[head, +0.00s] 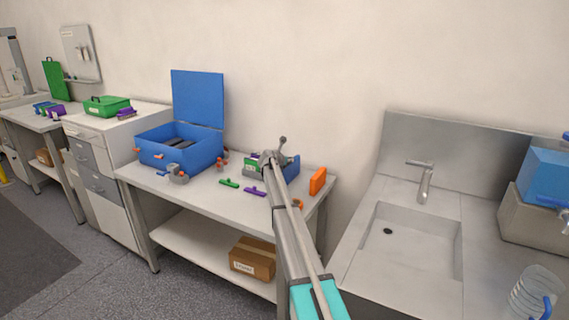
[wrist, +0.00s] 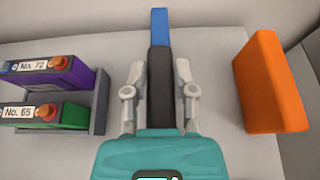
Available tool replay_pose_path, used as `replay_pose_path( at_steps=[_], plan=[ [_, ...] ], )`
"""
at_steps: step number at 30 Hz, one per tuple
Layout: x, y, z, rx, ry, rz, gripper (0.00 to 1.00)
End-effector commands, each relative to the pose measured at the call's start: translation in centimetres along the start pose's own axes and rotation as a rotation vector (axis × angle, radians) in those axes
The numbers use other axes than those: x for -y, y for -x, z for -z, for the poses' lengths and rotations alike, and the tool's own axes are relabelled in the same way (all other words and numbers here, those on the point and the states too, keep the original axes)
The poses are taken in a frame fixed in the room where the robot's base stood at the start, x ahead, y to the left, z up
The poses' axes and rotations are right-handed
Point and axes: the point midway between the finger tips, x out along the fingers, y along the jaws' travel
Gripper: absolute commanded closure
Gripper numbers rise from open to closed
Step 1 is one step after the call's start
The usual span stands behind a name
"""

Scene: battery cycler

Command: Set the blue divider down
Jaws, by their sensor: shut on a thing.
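The blue divider (wrist: 160,28) shows in the wrist view as an upright strip beyond my fingertips, with a dark grey section between the fingers. My gripper (wrist: 160,95) is shut on it. In the head view my gripper (head: 270,158) is over the right part of the workbench, and a blue panel (head: 291,171) shows just right of it. My arm hides part of this spot. Whether the divider's lower edge touches the bench is hidden.
An orange block (wrist: 270,82) stands right of my gripper. A grey rack (wrist: 100,102) with labelled purple and green batteries is at left. The open blue case (head: 205,152) stands farther left on the workbench (head: 205,192). A sink (head: 410,245) is right.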

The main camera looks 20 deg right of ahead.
Motion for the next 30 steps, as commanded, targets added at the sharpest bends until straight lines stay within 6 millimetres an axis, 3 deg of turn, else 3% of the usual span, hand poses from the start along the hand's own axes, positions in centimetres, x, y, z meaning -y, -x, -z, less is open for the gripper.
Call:
replay_pose_path(
  at_steps=[8, 9, 14, 30],
  plan=[
    [-0.01, -0.07, 0.20, 0.001, 0.001, 0.000, 1.00],
    [-0.02, -0.04, 0.14, 0.000, 0.000, 0.000, 0.59],
    [-0.02, -0.03, 0.11, 0.000, 0.000, 0.000, 0.31],
    [-0.04, 0.30, -0.10, 0.000, 0.000, -0.001, 0.31]
  ],
)
